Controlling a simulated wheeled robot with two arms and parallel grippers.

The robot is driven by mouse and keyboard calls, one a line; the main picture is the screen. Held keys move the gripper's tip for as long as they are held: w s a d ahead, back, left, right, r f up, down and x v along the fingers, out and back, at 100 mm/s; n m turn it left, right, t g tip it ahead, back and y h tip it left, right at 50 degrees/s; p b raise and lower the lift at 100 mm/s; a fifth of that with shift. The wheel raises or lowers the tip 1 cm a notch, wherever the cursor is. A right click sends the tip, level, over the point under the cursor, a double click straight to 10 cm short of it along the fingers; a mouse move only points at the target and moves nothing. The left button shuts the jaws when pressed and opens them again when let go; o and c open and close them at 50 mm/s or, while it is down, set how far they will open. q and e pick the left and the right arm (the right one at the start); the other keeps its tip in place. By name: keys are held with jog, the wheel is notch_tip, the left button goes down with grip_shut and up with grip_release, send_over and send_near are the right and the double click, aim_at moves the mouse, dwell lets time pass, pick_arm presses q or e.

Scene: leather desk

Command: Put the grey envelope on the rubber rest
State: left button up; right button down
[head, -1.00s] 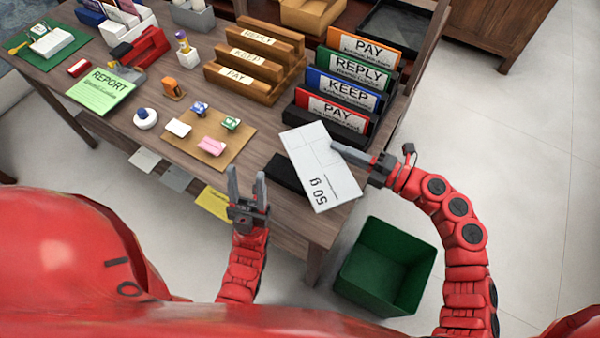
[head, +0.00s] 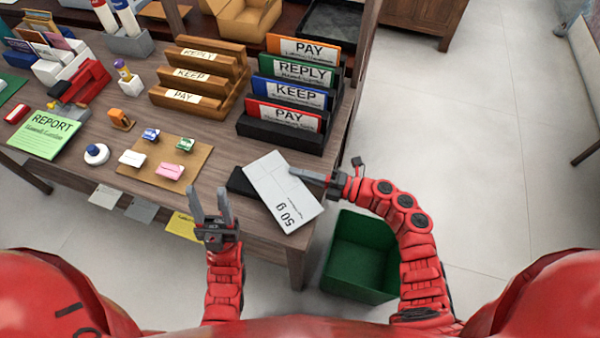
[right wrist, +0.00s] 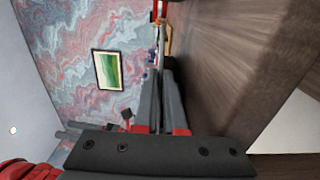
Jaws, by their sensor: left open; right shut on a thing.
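The grey envelope (head: 276,186), a pale flat piece marked "50 g", is at the desk's front right corner in the head view. My right gripper (head: 298,173) is shut on its right edge. A black flat pad, apparently the rubber rest (head: 238,182), lies on the desk at the envelope's left, partly hidden by it. I cannot tell whether they touch. My left gripper (head: 208,196) is open and empty in front of the desk edge, left of the envelope. In the right wrist view my right gripper's fingers (right wrist: 160,100) are close together; the envelope is hard to make out there.
A black sorter (head: 278,136) with PAY, KEEP and REPLY folders stands behind the envelope. Left of it are wooden racks (head: 178,100) and a brown mat (head: 198,172) with small pieces. A green bin (head: 360,255) stands on the floor below the desk's right edge.

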jog(key=shift+f, duration=0.2)
jog(key=c, duration=1)
grip_release()
jog(key=shift+r, duration=0.15)
